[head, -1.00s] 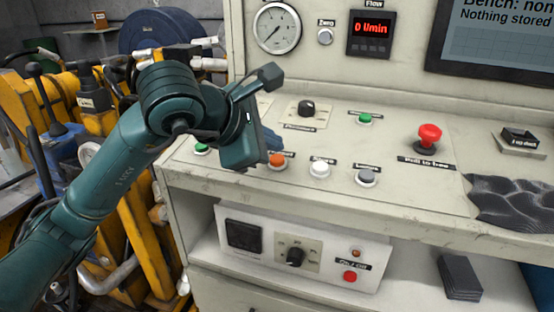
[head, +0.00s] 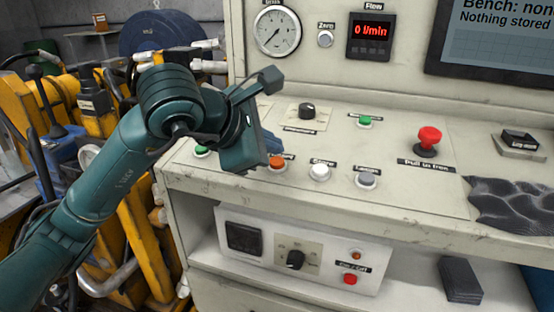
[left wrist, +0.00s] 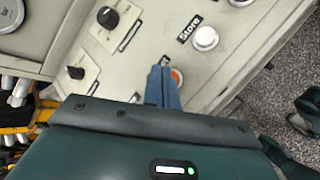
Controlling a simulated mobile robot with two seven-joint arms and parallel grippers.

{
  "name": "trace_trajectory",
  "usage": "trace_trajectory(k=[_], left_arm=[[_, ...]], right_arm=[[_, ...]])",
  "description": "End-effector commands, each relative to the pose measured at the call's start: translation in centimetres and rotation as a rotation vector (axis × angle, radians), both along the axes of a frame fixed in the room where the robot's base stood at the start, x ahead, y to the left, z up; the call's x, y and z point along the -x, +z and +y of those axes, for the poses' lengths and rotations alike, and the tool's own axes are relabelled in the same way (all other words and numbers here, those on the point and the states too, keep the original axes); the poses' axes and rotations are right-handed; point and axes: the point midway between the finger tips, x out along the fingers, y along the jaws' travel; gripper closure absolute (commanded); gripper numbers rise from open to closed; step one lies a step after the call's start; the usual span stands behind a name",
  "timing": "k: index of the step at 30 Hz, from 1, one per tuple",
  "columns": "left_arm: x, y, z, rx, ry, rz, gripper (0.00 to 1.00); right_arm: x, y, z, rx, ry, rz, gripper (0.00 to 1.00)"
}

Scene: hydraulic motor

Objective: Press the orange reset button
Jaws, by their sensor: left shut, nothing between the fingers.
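The orange reset button (head: 277,162) is on the sloping panel of the bench, in the front row between a green button and a white button. In the left wrist view the orange button (left wrist: 177,78) is partly hidden behind the blue fingers. My left gripper (head: 272,148) is shut and empty, with its fingers pointing down at the panel right by the orange button. Its shut fingers (left wrist: 162,88) overlap the button's edge in the left wrist view. I cannot tell whether the tips touch it. My right gripper is not in view.
Beside it are a white button (head: 320,171), a grey button (head: 367,180) and a green button (head: 201,150). A red mushroom knob (head: 429,137) stands up further right. A black rotary knob (head: 307,111) is behind. A dark crumpled cloth (head: 512,203) lies at the right.

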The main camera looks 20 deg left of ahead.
Motion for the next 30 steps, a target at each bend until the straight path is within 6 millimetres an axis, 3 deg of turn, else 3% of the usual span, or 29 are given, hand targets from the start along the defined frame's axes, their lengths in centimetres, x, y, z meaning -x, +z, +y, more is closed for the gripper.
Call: trace_trajectory(k=[20,30], left_arm=[[0.0,0.0,0.0,0.0,0.0,0.0,1.0],[-0.1,-0.9,0.0,-0.001,0.001,0.0,1.0]], right_arm=[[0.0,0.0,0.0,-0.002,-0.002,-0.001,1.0],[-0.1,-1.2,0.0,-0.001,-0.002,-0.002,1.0]])
